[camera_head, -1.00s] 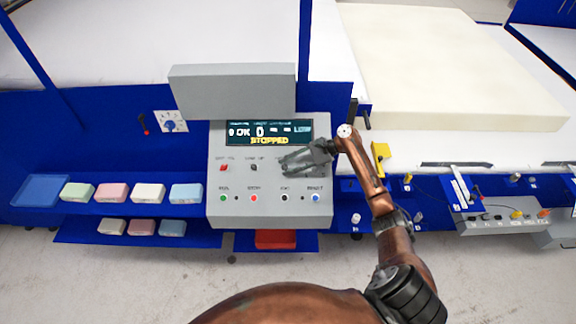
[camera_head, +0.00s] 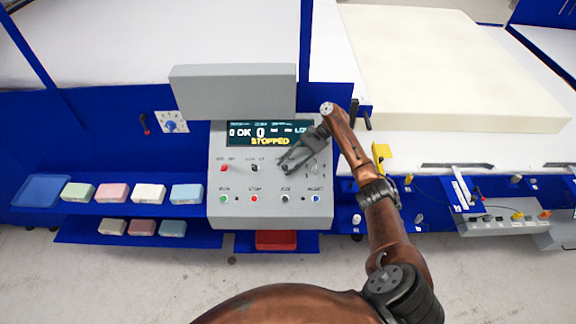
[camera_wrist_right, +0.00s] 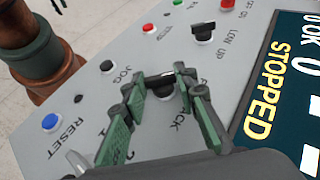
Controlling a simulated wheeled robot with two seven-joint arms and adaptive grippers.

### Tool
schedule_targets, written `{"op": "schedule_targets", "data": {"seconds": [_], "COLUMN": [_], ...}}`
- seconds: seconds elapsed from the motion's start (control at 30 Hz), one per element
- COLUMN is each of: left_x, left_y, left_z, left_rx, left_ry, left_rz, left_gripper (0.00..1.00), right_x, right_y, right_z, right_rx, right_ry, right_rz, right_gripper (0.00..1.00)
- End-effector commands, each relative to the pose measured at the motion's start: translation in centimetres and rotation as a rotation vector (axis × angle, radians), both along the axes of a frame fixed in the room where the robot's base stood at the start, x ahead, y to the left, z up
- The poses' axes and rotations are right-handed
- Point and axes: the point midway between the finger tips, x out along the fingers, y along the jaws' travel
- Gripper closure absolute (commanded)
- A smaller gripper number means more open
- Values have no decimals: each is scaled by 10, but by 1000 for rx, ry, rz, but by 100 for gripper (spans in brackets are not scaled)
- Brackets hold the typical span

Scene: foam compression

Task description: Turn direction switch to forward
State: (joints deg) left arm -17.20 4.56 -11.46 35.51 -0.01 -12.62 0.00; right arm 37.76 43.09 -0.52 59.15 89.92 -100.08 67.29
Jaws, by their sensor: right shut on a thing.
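The direction switch is a small dark knob (camera_wrist_right: 163,88) on the grey sloped control panel (camera_head: 222,208), with a partly hidden label ending in "ACK" beside it. My right gripper (camera_head: 285,167) reaches down to it from the upper right in the head view. In the right wrist view the green-padded fingers of my right gripper (camera_wrist_right: 160,84) stand on either side of the knob and are shut on it. The fingers hide part of the knob and its label, so I cannot tell its exact setting. My left gripper is not in view.
The display (camera_head: 268,133) reads "STOPPED". Below are green, red, black and blue buttons (camera_head: 316,198). A silver toggle (camera_wrist_right: 76,162) is close to the gripper.

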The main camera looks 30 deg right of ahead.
Motion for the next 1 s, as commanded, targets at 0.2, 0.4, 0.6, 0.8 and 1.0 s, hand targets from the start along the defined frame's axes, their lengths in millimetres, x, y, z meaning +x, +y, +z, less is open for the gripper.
{"op": "schedule_targets", "data": {"seconds": [0.2,0.4,0.6,0.8,1.0], "left_x": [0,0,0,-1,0], "left_y": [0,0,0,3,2], "left_z": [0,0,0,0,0], "left_rx": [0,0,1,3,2], "left_ry": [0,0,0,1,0], "left_rz": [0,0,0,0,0], "left_gripper": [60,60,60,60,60], "right_x": [-1,-1,-1,-1,-4], "right_y": [1,0,0,-6,-33], "right_z": [-2,-2,-1,4,27], "right_rx": [1,2,1,1,0], "right_ry": [3,3,2,0,-1], "right_rz": [2,0,-1,-1,-2], "right_gripper": [70,57,55,55,55]}}
